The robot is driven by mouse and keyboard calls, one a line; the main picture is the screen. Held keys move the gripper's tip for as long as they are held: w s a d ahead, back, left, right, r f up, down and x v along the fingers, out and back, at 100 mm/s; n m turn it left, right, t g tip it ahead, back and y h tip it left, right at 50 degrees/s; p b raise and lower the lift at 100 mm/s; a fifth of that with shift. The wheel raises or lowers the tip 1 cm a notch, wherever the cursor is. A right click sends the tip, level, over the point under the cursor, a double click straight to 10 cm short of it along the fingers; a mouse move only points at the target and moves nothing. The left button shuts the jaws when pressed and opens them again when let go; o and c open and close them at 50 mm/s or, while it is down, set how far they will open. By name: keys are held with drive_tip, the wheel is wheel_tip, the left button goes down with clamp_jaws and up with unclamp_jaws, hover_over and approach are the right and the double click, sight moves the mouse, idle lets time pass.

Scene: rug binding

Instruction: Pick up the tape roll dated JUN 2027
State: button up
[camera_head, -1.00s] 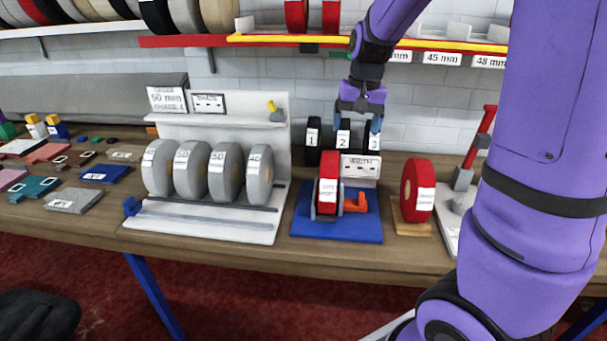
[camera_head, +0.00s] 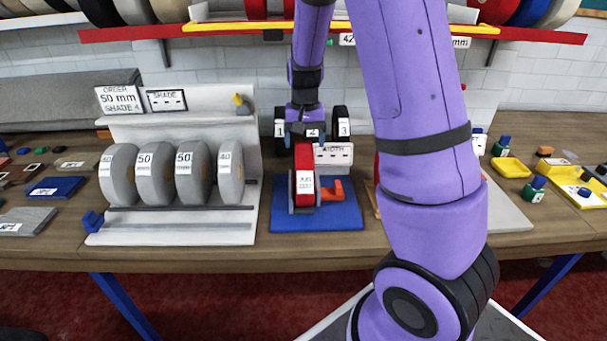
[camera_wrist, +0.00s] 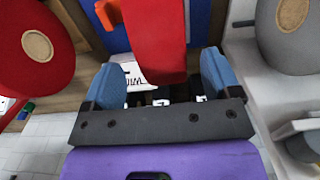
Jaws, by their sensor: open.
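A red tape roll (camera_head: 304,172) stands upright in a holder on a blue base (camera_head: 345,217). Its white label has small print that I cannot read for certain. A second red roll stands to its right, mostly hidden behind my arm in the head view; a red roll with a tan core (camera_wrist: 38,45) shows at the left of the wrist view. My gripper (camera_head: 305,141) is open and empty, just behind and above the held red roll. In the wrist view, the roll (camera_wrist: 154,40) lies ahead between the blue fingertips, with no clear contact.
Several grey rolls (camera_head: 155,175) stand in a white rack left of the blue base. Black numbered rolls (camera_head: 341,125) stand behind my gripper, close to it. A white WIDTH sign (camera_head: 333,154) stands beside the red roll. An orange part (camera_head: 332,190) sits on the base.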

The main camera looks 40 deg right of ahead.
drive_tip(key=shift+a+f, duration=0.1)
drive_tip(key=shift+f, duration=2.2)
clamp_jaws()
